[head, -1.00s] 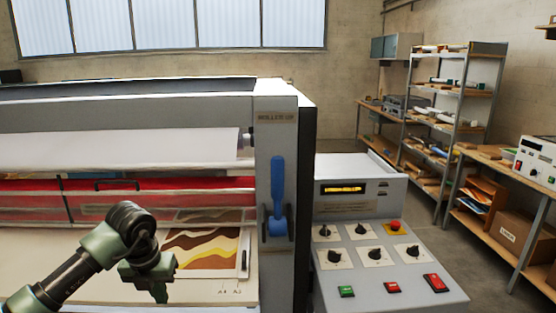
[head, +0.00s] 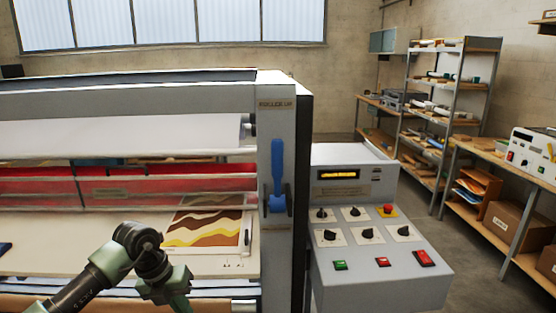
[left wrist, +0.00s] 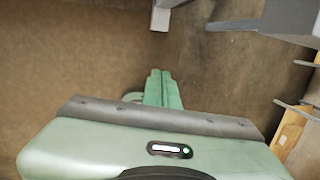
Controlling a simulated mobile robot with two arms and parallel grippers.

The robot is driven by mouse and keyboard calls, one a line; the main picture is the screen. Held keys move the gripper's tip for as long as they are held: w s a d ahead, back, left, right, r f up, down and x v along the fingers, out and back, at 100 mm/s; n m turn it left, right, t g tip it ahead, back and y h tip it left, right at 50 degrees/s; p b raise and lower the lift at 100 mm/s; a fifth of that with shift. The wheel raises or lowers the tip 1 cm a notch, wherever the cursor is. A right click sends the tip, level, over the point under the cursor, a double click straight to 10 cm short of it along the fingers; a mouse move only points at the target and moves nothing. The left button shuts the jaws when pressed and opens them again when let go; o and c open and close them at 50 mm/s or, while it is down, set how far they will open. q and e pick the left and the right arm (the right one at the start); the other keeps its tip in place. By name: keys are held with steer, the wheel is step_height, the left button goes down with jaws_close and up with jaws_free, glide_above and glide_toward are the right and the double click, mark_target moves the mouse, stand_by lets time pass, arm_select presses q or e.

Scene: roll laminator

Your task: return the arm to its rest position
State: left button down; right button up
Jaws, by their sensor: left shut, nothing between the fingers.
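My left arm comes in from the lower left of the head view, bent at a dark joint. My left gripper (head: 180,305) points down at the bottom edge of that view, in front of the laminator's feed table (head: 110,262). In the left wrist view its green fingers (left wrist: 163,88) are together with nothing between them, above a brown floor (left wrist: 75,60). My right gripper is in neither view.
The roll laminator (head: 275,110) has a blue lever (head: 277,165) on its end post. A print (head: 208,222) lies on the feed table. A control console (head: 375,270) stands to the right. Floor (head: 470,270) shows between the console and the right bench.

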arm_select(q)
steer(key=s+d+f+n+h+b, duration=0.2)
steer(key=d+f+n+h, duration=0.2)
steer(key=d+f+h, duration=0.8)
steer(key=s+a+f+n+t+y+b, duration=0.1)
steer(key=a+f+n+t+y, duration=0.3)
steer(key=f+n, duration=0.5)
steer(key=s+a+f+n+t+y+b, duration=0.1)
steer(key=f+n+t+y, duration=0.2)
steer(key=f+n+t, duration=0.6)
steer(key=s+a+f+n+g+y, duration=0.3)
steer(key=s+a+f, duration=0.1)
steer(key=s+f, duration=0.5)
steer(key=s+a+f+n+g+y, duration=0.2)
steer(key=s+a+f+n+g, duration=0.1)
steer(key=s+f, duration=0.55)
steer(key=s+f+n+g+y, duration=0.1)
steer(key=s+f, duration=0.5)
steer(key=s, duration=0.9)
steer(key=s+a+f+n+g+y+b, duration=0.1)
steer(key=s+f+n+g, duration=0.3)
steer(key=s, duration=1)
step_height(320, 180, down, 3)
steer(key=g, duration=0.2)
steer(key=shift+s+a+f+g+y, duration=0.2)
steer(key=shift+s+g+y, duration=0.1)
steer(key=shift+s, duration=0.1)
